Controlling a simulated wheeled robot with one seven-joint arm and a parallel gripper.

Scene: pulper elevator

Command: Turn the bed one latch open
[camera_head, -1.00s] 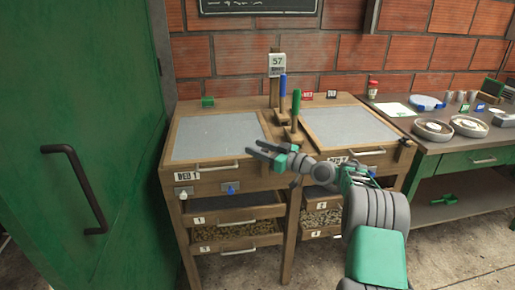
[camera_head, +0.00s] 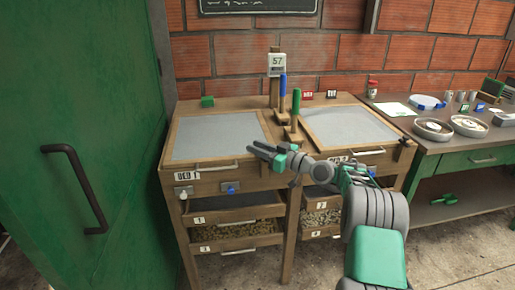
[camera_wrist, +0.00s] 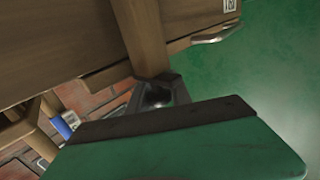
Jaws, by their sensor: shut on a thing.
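The bed one frame, with its grey screen (camera_head: 217,136), stands at the left of the bench, with the "BED 1" label (camera_head: 187,176) on its front. My gripper (camera_head: 262,150) is at the right front corner of this bed, its fingers closed together. The bed one latch is hidden at the fingertips; I take it to be what they hold. In the wrist view my gripper (camera_wrist: 160,92) has dark fingers against the wood, and what lies between them is hard to make out.
A blue-handled lever (camera_head: 283,88) and a green-handled lever (camera_head: 295,104) stand upright behind my gripper. The second bed's screen (camera_head: 348,127) lies to the right. A green door (camera_head: 75,90) is close at the left. Drawers (camera_head: 236,236) sit below bed one.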

